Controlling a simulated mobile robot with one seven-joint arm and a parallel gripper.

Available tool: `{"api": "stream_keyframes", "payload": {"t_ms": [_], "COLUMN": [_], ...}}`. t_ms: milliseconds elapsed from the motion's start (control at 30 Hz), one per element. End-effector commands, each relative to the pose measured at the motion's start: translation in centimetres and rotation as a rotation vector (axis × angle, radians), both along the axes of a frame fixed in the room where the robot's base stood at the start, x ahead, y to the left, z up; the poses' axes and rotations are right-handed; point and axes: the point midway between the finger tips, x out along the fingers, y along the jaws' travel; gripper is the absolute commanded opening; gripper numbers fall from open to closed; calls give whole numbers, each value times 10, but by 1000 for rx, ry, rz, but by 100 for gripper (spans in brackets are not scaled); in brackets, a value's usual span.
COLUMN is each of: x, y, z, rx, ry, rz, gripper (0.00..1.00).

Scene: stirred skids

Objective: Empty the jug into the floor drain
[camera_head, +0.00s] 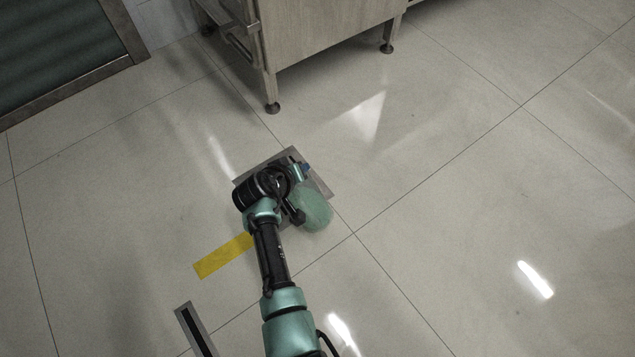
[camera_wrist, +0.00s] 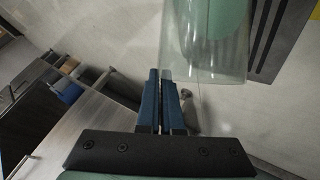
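The jug is a clear vessel with a green tint. It shows as a rounded green shape (camera_head: 316,208) in the head view and as a see-through wall (camera_wrist: 207,55) in the wrist view. My gripper (camera_head: 300,172) is over the floor drain. In the wrist view its blue fingers (camera_wrist: 160,74) are close together, with tips at the jug's edge; the exact grip point is hidden. The jug looks held and tilted. The drain is a grey metal plate (camera_head: 319,186), mostly covered by my arm; its dark slots (camera_wrist: 266,38) show beside the jug.
Yellow tape (camera_head: 222,257) lies left of the drain. A narrow dark slot with a grey frame (camera_head: 194,330) is at lower left. A cabinet on legs (camera_head: 325,35) stands behind. A dark mat (camera_head: 62,45) is at upper left. The tiled floor to the right is clear.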

Motion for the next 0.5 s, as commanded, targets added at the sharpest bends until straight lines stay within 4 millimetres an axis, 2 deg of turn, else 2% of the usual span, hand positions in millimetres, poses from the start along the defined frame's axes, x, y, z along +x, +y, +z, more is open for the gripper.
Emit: {"api": "stream_keyframes", "payload": {"t_ms": [500], "x": [2], "y": [3], "z": [-2], "rx": [-48], "ry": [19], "rz": [1], "gripper": [0]}}
